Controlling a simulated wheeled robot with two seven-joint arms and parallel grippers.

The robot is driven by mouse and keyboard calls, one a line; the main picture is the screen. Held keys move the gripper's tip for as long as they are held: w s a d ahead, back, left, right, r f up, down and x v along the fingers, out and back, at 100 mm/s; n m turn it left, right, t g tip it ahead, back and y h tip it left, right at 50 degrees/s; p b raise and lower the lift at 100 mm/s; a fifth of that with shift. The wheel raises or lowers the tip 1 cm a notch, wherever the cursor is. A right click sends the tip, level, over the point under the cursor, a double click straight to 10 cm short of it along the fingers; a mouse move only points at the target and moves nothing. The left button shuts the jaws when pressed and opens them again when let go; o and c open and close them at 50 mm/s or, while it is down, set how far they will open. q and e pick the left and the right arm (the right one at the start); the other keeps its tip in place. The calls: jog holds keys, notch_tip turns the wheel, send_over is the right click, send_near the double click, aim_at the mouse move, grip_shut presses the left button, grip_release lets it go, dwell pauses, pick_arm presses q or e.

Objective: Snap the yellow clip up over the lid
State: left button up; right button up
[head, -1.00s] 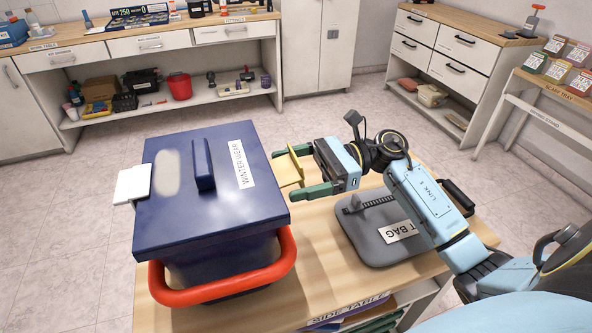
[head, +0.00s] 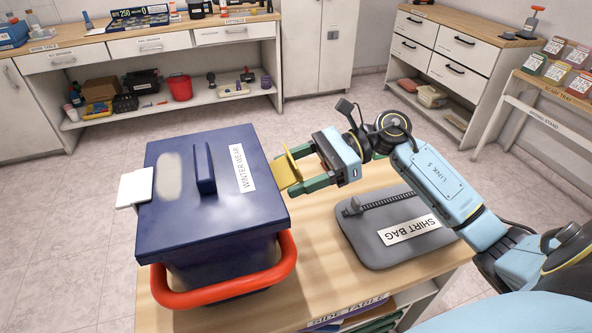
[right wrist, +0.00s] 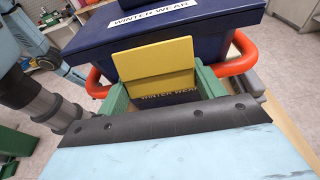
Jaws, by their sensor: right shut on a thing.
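A dark blue box with a dark blue lid (head: 225,200) stands on the side table, its red handle (head: 230,287) hanging at the front. The lid is on the box and has a raised bar and a "WINTER WEAR" label. The yellow clip (head: 286,172) is at the lid's right edge. In the right wrist view the clip (right wrist: 152,68) is a flat yellow plate between my green fingers, its top close to the lid rim. My right gripper (head: 298,170) is shut on it. Whether the clip hooks over the rim cannot be told. My left gripper is out of view.
A white clip (head: 133,188) sticks out at the lid's left edge. A grey shirt bag (head: 395,230) lies on the side table (head: 318,275), right of the box and below my right arm. A workbench and cabinets stand at the back across open floor.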

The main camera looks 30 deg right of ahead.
aim_at(276, 174)
jog(key=shift+r+g+h+p, duration=0.3)
jog(key=shift+r+h+p, duration=0.2)
jog(key=shift+h, duration=0.5)
jog(key=r+h+p, duration=0.1)
jog(key=h+p, duration=0.1)
jog(key=h, duration=0.1)
jog(key=a+r+g+h+p, duration=0.1)
jog(key=h+p, duration=0.1)
jog(key=h, duration=0.1)
jog(key=a+r+g+h+p, duration=0.1)
jog(key=h+p, duration=0.1)
jog(key=h, duration=0.1)
jog(key=shift+w+a+p, duration=0.15)
jog(key=shift+w+p, duration=0.15)
jog(key=shift+p, duration=0.1)
jog(key=shift+a+g+h, duration=0.2)
jog(key=shift+g+h, duration=0.1)
jog(key=shift+h, duration=0.3)
pick_arm(q)
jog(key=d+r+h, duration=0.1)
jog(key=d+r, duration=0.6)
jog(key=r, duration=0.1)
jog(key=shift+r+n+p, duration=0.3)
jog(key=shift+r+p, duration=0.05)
jog(key=shift+p, duration=0.05)
pick_arm(e)
jog(key=shift+a+h, duration=0.15)
jog(key=shift+h, duration=0.25)
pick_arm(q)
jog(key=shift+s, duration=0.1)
